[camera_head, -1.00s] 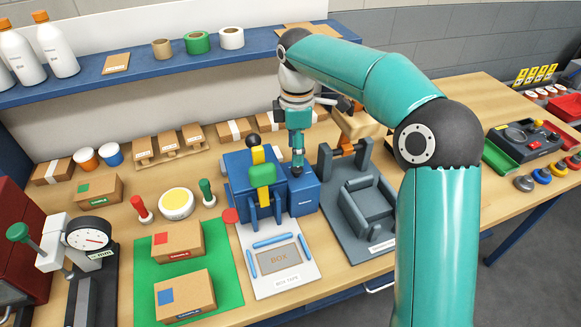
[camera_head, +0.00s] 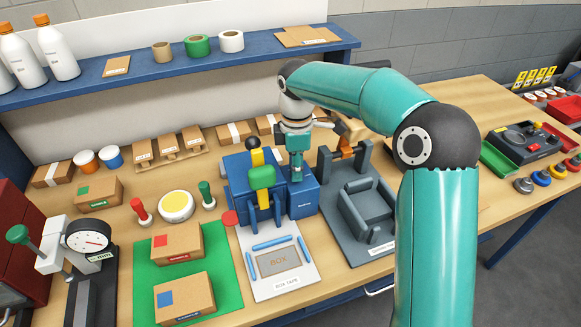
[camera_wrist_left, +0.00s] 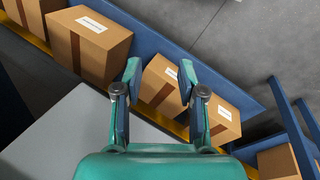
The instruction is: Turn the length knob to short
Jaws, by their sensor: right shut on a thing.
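The blue tape machine (camera_head: 240,182) stands in the middle of the bench, with a green part, a yellow arm with a black ball, and a blue block (camera_head: 303,200) on its right. My right gripper (camera_head: 297,178) points down at the top of this block. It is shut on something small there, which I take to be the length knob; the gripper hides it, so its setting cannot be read. My left gripper (camera_wrist_left: 160,70) shows in the left wrist view, open and empty, with boxes beyond its fingers.
A white BOX TAPE plate (camera_head: 290,285) lies in front of the machine. A grey fixture (camera_head: 362,205) stands close on its right. Red and green stamps (camera_head: 206,190) and boxes on a green mat (camera_head: 146,285) are to the left. The bench is freer at right.

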